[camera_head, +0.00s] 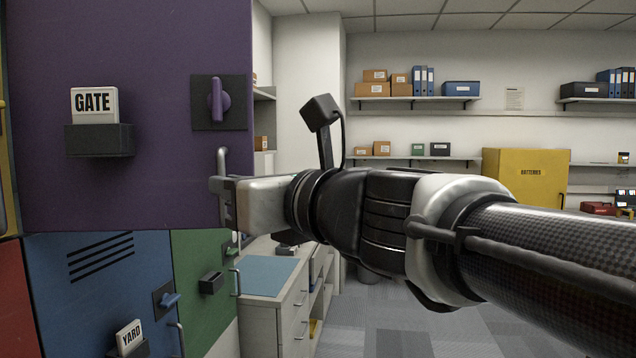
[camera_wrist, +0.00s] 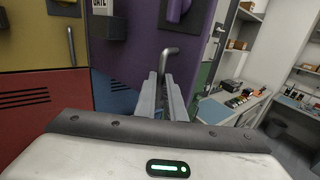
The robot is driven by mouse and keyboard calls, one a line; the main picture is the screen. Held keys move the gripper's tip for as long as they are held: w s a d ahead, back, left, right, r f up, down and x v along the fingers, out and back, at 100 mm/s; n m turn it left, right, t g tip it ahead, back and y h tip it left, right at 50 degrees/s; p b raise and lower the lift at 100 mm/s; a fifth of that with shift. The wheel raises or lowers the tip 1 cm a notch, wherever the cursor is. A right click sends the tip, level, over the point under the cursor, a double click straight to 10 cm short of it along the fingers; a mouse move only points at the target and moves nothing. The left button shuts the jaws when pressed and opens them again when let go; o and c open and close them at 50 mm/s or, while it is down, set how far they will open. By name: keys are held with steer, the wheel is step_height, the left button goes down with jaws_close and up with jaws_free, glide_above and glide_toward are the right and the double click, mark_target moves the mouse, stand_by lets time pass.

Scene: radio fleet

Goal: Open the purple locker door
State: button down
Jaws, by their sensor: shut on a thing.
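The purple locker door (camera_head: 140,60) fills the upper left of the head view and also shows in the wrist view (camera_wrist: 135,50). It carries a white GATE card in a dark holder (camera_head: 98,140). A purple turn latch (camera_head: 219,99) stands upright on a dark plate. Below the latch is a grey bar handle (camera_head: 222,158) near the door's right edge; its bent top shows in the wrist view (camera_wrist: 172,51). My gripper (camera_head: 224,196) is shut on this handle, its fingers (camera_wrist: 170,94) covering the lower part.
Blue (camera_head: 80,300) and green (camera_head: 200,270) locker doors with latches and handles lie below. Yellow (camera_wrist: 45,70) and red (camera_wrist: 25,120) doors are at the left. A counter with a blue mat (camera_head: 268,276) stands right of the lockers. Grey floor (camera_head: 380,325) shows behind my arm.

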steer(key=shift+s+a+r, duration=0.1)
steer(key=shift+s+a, duration=0.2)
steer(key=shift+s, duration=0.45)
steer(key=shift+s+a+r, duration=0.1)
steer(key=shift+s+a, duration=0.15)
steer(key=shift+s, duration=0.45)
steer(key=shift+y, duration=0.3)
steer(key=c, duration=2.3)
jaws_free()
steer(key=o, duration=0.5)
steer(key=shift+s+a, duration=0.1)
steer(key=shift+a, duration=0.3)
steer(key=shift+c, duration=0.2)
steer(key=shift+w+d+f, duration=0.15)
steer(key=shift+w+d, duration=0.05)
steer(key=shift+d, duration=0.05)
steer(key=p+v, duration=0.1)
steer(key=v, duration=1.6)
steer(key=shift+s+r+p, duration=0.15)
steer(key=shift+r+p, duration=0.15)
steer(key=shift+d, duration=0.1)
